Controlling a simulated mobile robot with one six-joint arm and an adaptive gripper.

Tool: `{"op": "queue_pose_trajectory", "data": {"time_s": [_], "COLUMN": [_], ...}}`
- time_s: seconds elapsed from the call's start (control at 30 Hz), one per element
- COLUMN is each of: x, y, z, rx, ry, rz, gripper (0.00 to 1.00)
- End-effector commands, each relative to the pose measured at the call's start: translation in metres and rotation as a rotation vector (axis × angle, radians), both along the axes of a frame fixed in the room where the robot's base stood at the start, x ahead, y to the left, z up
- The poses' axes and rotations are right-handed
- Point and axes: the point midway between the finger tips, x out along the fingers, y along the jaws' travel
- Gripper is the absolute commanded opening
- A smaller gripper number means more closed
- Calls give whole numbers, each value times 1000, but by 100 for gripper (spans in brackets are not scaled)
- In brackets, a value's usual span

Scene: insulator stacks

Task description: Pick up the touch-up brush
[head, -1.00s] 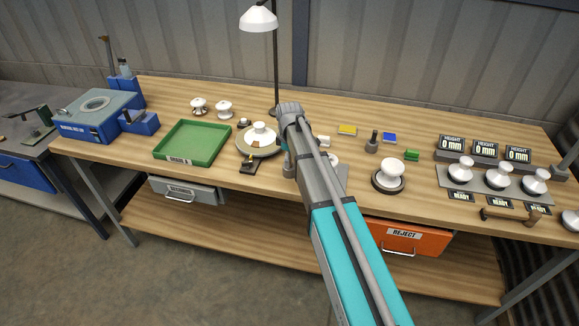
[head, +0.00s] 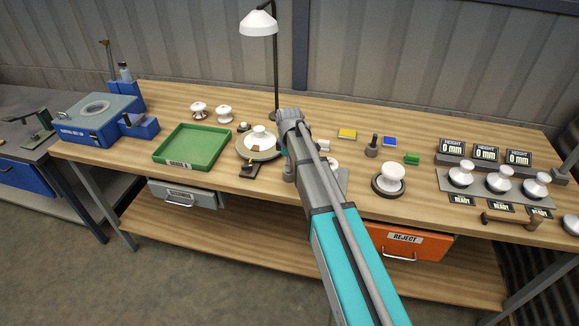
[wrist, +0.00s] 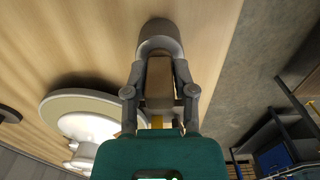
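The touch-up brush seems to be the upright brown piece (wrist: 159,85) in the wrist view, in line with a round grey holder (wrist: 158,38). In the head view my arm hides the brush, and only part of the holder (head: 289,172) shows beside it. My gripper (wrist: 160,72) is low over the table, with one finger on each side of the brown piece. The fingers are close to it. I cannot tell whether they touch it.
A round stand (head: 243,150) bearing a white insulator is left of my gripper. A dark block (head: 249,171) with a yellowish part sits near the front edge. A green tray (head: 160,151) lies further left. A lamp (head: 276,75) stands behind. A black-based insulator (head: 391,175) is to the right.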

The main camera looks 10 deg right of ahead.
Motion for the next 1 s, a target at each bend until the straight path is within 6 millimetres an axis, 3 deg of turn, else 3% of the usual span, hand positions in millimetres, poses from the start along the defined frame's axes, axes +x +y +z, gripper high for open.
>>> {"op": "queue_pose_trajectory", "data": {"time_s": [0.03,0.13,0.63,1.0], "x": [0,0,0,0], "y": [0,0,0,0], "z": [0,0,5,32], "rx": [0,0,0,0], "ry": [0,0,0,0], "rz": [0,0,0,0], "gripper": [16,0,0,0]}}
